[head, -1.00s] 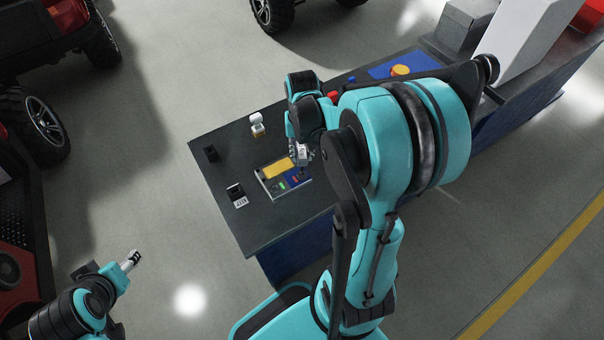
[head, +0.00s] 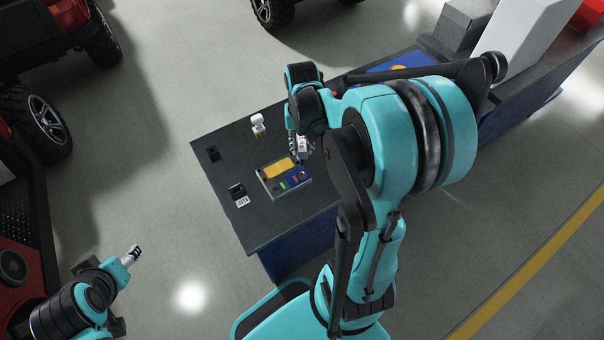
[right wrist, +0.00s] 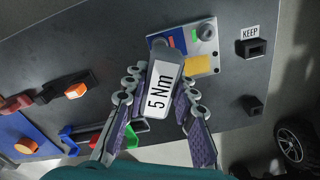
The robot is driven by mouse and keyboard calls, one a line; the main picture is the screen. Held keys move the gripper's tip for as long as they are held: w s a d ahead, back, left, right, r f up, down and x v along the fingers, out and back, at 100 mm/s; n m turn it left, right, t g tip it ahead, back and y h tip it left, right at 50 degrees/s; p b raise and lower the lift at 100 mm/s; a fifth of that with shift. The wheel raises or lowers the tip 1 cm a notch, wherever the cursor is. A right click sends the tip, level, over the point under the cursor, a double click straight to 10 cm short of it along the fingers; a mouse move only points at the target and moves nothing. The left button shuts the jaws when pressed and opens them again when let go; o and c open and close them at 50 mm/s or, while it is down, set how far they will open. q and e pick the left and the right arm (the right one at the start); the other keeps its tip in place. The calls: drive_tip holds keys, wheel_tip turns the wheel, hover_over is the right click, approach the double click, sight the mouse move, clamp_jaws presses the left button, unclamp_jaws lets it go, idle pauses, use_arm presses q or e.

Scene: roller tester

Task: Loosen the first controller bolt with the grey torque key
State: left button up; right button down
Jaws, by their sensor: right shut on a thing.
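The grey torque key, labelled "5 Nm" (right wrist: 160,90), is held in my right gripper (right wrist: 155,100), whose purple-padded fingers close on both sides of it. In the head view my right gripper (head: 303,147) is over the bench by the controller's upper right edge. The controller (head: 302,184) is a grey box with a yellow screen and blue panel; it also shows in the right wrist view (right wrist: 203,64). The key covers part of the controller there; its tip and the bolt cannot be made out. My left gripper (head: 132,255) is over the floor, away from the bench.
The dark bench (head: 240,155) carries a black holder labelled KEEP (right wrist: 252,46), another black holder (right wrist: 252,104) and a small white item (head: 257,125). Orange-topped and coloured parts (right wrist: 77,90) stand farther along. Vehicles are on the left; the floor between is clear.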

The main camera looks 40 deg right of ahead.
drive_tip(key=m, duration=0.6)
drive_tip(key=shift+m, duration=0.5)
drive_tip(key=m, duration=0.5)
drive_tip(key=shift+b, duration=0.35)
